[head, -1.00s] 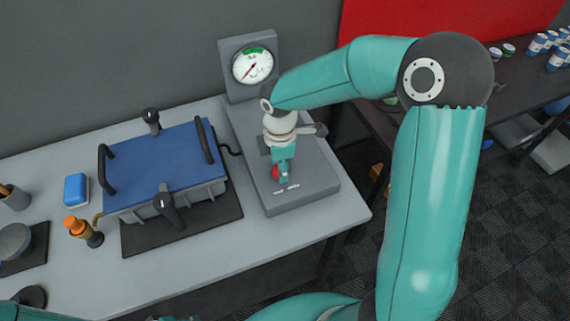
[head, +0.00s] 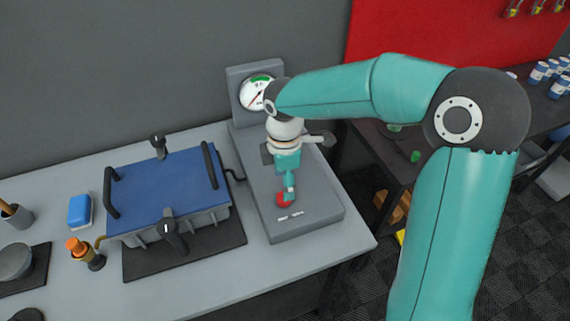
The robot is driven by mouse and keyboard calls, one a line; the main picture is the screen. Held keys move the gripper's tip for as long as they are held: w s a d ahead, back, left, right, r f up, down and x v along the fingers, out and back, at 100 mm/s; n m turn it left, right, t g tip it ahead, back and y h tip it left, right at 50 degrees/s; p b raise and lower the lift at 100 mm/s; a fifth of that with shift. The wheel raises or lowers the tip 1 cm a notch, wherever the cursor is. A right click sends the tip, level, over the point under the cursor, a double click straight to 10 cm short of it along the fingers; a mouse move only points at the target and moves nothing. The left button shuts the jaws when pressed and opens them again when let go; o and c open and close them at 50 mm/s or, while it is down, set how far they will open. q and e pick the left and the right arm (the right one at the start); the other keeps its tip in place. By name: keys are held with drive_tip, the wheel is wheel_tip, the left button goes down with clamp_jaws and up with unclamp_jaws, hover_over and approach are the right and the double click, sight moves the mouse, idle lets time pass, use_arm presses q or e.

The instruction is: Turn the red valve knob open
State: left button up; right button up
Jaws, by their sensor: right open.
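The red valve knob (head: 284,201) sits on the grey panel (head: 325,218) near its front, just behind two small white marks. My right gripper (head: 288,194) comes down from above onto the knob and covers part of it. Its fingers are open and at the knob; I cannot tell whether they touch it. My left gripper is out of view.
A blue-lidded box (head: 165,190) with black handles and clamps stands left of the panel on a dark mat. A dark bench (head: 395,150) stands at right.

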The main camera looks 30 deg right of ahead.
wheel_tip(320, 180, up, 6)
drive_tip(key=shift+s, duration=0.1)
idle(0.6)
